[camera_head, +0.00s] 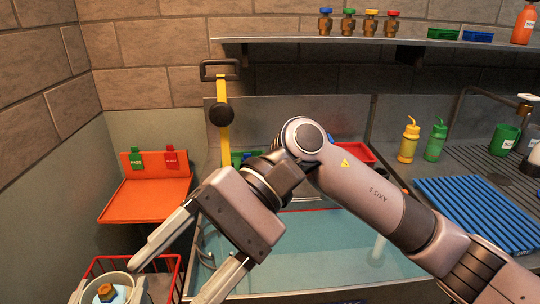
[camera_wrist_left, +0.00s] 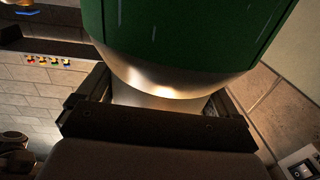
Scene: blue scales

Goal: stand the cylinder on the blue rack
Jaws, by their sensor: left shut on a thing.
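The cylinder's pale collar and brass valve (camera_head: 108,285) show at the lower left. In the left wrist view the cylinder (camera_wrist_left: 185,30) is large, with a green body and a pale shoulder between the fingers. Its lower end is hidden. The blue rack (camera_head: 480,212), a slatted mat, lies on the counter at the right, well away from the gripper.
A red wire basket (camera_head: 178,268) is by the cylinder. An orange tray stand (camera_head: 150,198) is behind it. The sink basin (camera_head: 335,262) lies between the gripper and the rack. Yellow (camera_head: 408,143) and green (camera_head: 435,143) bottles stand behind the rack, whose top looks bare.

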